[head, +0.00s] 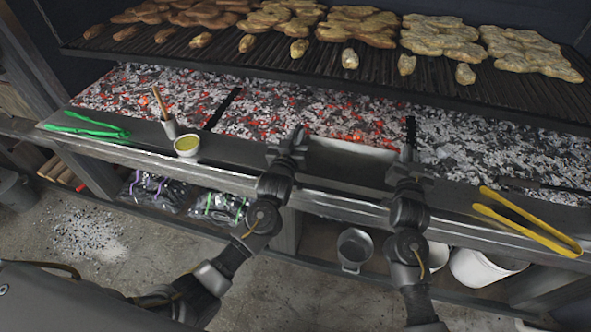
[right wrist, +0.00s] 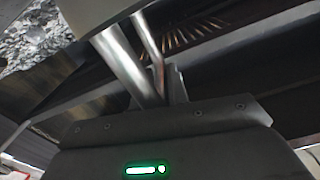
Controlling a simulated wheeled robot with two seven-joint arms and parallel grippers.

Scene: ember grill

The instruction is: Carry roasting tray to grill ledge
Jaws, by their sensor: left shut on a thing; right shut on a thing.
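The roasting tray (head: 350,158) shows as a pale, shallow metal pan between my two grippers, at the grill ledge (head: 240,164) along the front of the coals. Its ends are partly hidden by my grippers. My left gripper (head: 287,146) is shut on the tray's left end. My right gripper (head: 408,166) is shut on its right end. In the right wrist view, bright metal bars (right wrist: 128,65) run up to my right gripper (right wrist: 172,85), and most of the tray is hidden or out of view. I cannot tell whether the tray touches the ledge.
Green tongs (head: 88,128), a cup with a brush (head: 169,127) and a bowl of yellow sauce (head: 187,145) are on the ledge at left. Yellow tongs (head: 525,220) lie at right. Glowing coals (head: 270,110) lie behind, under a grate (head: 250,62) of food.

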